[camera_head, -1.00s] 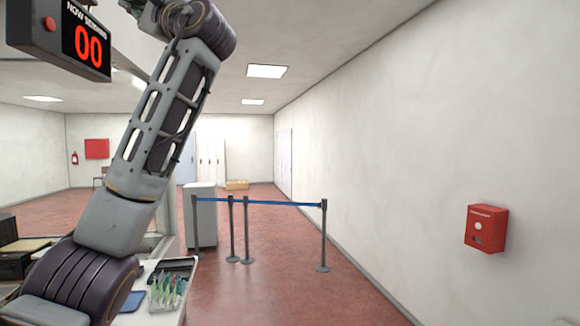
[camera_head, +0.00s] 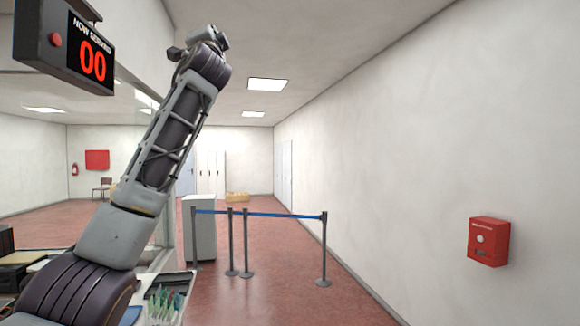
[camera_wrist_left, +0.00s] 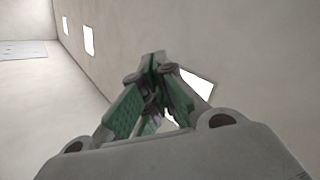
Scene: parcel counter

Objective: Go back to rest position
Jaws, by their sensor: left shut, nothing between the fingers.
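My left arm rises from the lower left of the head view, with its wrist end and left gripper (camera_head: 208,38) high up near the ceiling. The fingers are too small to make out there. In the left wrist view the green-padded fingers of my left gripper (camera_wrist_left: 153,60) come together at their tips, shut with nothing between them. Pale walls and bright ceiling lights show behind them. My right gripper is in neither view.
A "NOW SERVING" display (camera_head: 65,48) hangs at upper left near my arm. A counter with a pen tray (camera_head: 163,302) is below. A belt barrier (camera_head: 270,215) crosses the corridor. A red box (camera_head: 488,242) is on the right wall.

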